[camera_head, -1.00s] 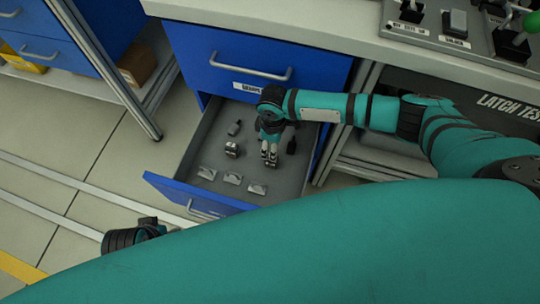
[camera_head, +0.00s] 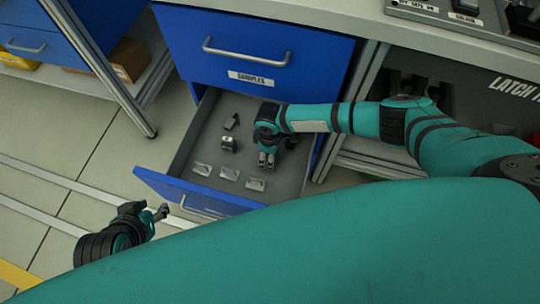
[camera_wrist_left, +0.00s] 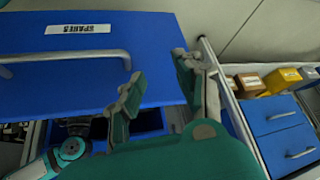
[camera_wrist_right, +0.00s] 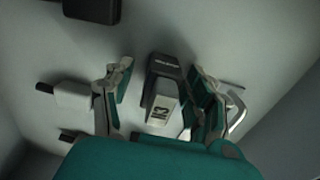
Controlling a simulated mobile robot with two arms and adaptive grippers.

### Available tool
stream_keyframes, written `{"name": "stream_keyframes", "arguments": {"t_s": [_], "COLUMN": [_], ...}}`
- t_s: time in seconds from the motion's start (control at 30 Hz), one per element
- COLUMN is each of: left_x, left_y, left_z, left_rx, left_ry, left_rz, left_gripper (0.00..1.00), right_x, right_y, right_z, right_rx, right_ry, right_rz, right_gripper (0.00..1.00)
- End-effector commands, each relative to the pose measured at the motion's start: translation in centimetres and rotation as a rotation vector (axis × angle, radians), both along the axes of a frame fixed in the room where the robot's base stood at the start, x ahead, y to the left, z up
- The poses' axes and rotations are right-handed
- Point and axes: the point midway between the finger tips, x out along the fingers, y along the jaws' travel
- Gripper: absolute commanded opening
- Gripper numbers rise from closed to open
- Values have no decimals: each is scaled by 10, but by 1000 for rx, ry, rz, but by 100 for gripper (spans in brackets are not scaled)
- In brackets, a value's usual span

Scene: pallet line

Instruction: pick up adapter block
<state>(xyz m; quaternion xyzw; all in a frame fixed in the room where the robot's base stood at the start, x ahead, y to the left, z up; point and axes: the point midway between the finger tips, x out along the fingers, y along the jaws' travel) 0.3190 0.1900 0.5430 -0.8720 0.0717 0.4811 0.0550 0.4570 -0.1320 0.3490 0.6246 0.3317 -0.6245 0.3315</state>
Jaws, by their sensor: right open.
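A block with a dark grey top and a pale marked face (camera_wrist_right: 162,100) lies on the drawer floor in the right wrist view. It may be the adapter block; its marking is hard to read. My right gripper (camera_wrist_right: 160,88) is open, with one finger on each side of it and gaps showing. In the head view my right gripper (camera_head: 267,162) points down into the open drawer, and hides what is beneath it. My left gripper (camera_head: 158,212) is outside the drawer at lower left. In the left wrist view its fingers (camera_wrist_left: 155,82) are apart and empty.
The open blue drawer (camera_head: 190,190) also holds a dark-topped block (camera_head: 228,145), a small dark piece (camera_head: 231,122), and three pale pieces (camera_head: 229,174) near its front. A closed blue drawer (camera_head: 300,70) is above. A cardboard box (camera_head: 130,58) stands on a shelf at left.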

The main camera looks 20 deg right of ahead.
Motion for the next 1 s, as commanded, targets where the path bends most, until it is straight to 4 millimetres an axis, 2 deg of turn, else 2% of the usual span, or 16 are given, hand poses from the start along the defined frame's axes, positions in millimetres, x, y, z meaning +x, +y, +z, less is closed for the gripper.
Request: {"name": "stream_keyframes", "arguments": {"t_s": [0.1,0.37,0.77,1.0], "left_x": [8,9,9,9], "left_y": [-3,-3,-3,-3], "left_z": [3,4,4,4], "left_rx": [-9,-11,-11,-11], "left_ry": [-41,-48,-48,-48], "left_rz": [-4,-4,-4,-4], "left_gripper": [34,34,34,34], "right_x": [0,0,0,0], "right_y": [0,0,0,0], "right_z": [-4,-4,-4,-4], "right_rx": [0,0,0,0], "right_ry": [0,0,0,0], "right_rz": [1,1,0,0], "right_gripper": [56,54,2,0]}}
